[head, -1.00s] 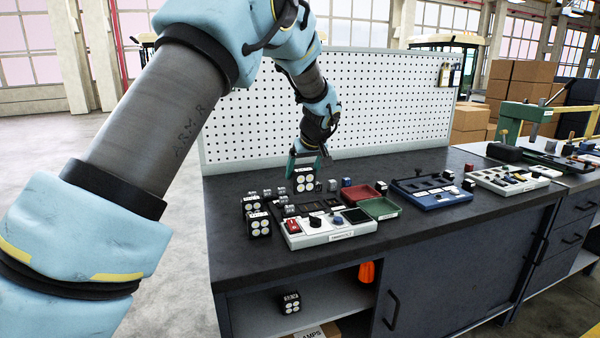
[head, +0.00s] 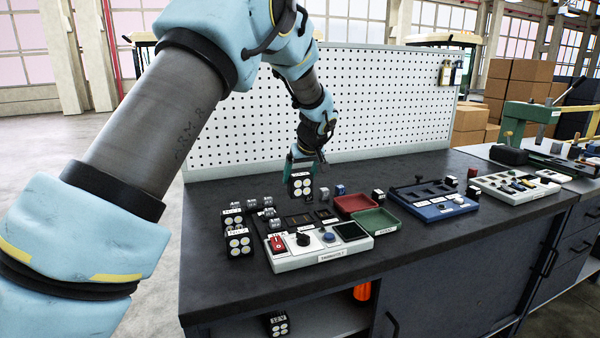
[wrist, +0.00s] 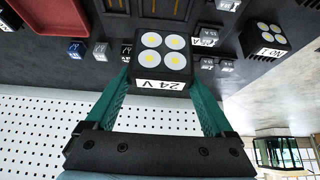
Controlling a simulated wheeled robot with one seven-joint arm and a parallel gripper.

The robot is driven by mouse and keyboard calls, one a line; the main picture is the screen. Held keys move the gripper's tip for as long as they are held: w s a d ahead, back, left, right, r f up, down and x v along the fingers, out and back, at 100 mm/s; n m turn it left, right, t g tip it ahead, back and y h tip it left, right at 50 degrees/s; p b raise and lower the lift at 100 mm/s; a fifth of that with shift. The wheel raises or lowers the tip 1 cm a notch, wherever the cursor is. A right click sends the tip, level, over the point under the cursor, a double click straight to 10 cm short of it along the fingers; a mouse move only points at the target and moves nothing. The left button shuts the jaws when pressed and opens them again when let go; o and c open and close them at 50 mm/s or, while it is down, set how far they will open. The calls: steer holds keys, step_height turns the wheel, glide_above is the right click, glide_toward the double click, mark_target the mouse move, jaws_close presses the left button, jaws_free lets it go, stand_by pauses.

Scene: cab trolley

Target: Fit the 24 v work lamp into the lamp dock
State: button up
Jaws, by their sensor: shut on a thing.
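The 24 V work lamp (head: 301,186) is a small black block with four round lenses and a white label. It also shows in the wrist view (wrist: 162,52), its "24 V" label upside down there. My gripper (head: 301,167) is shut on it, with a green finger on each side (wrist: 162,85). It holds the lamp above the bench, behind the white control panel (head: 318,257). That panel carries a red switch, a black knob, a blue button and a dark square. Dark slots (head: 299,220) lie behind it. I cannot tell which part is the lamp dock.
Similar lamps (head: 238,243) stand left of the panel, with small grey blocks (head: 268,202) nearby. Red (head: 355,204) and green (head: 380,221) trays and a blue tray (head: 437,205) lie to the right. A pegboard (head: 380,110) closes the back. The front right bench top is clear.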

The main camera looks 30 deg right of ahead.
mark_target(301, 197)
steer(key=shift+f+b, duration=1.1)
steer(key=shift+f, duration=1.5)
steer(key=shift+f+b, duration=1.15)
steer(key=shift+f, duration=0.05)
steer(key=shift+f, duration=0.2)
steer(key=o, duration=1.5)
steer(key=shift+s, duration=0.1)
steer(key=b+v, duration=0.3)
steer(key=v, duration=0.7)
steer(key=shift+s+r, duration=0.15)
steer(key=shift+r, duration=0.2)
